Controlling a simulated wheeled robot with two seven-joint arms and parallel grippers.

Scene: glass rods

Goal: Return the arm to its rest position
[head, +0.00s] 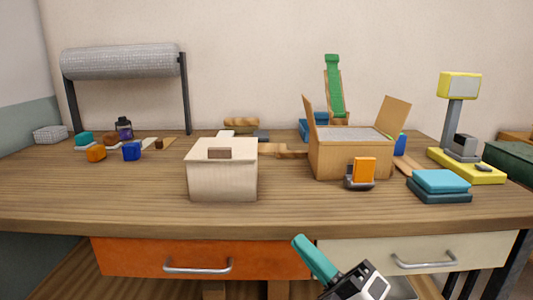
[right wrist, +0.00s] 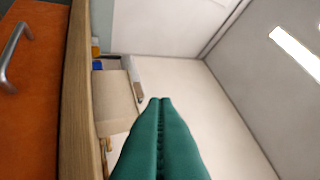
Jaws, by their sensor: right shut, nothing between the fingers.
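My right gripper (head: 300,240) is at the bottom of the head view, in front of the table's front edge and the drawers. Its teal fingers point up and to the left. In the right wrist view the two teal fingers (right wrist: 160,101) lie together with nothing between them. My left gripper is not in view. The wooden table (head: 120,200) fills the middle of the head view. Its front edge also shows in the right wrist view (right wrist: 72,100), to the left of the fingers.
A cream box (head: 222,182) stands near the table's front. An orange drawer (head: 130,258) and a cream drawer (head: 450,250) sit under the tabletop.

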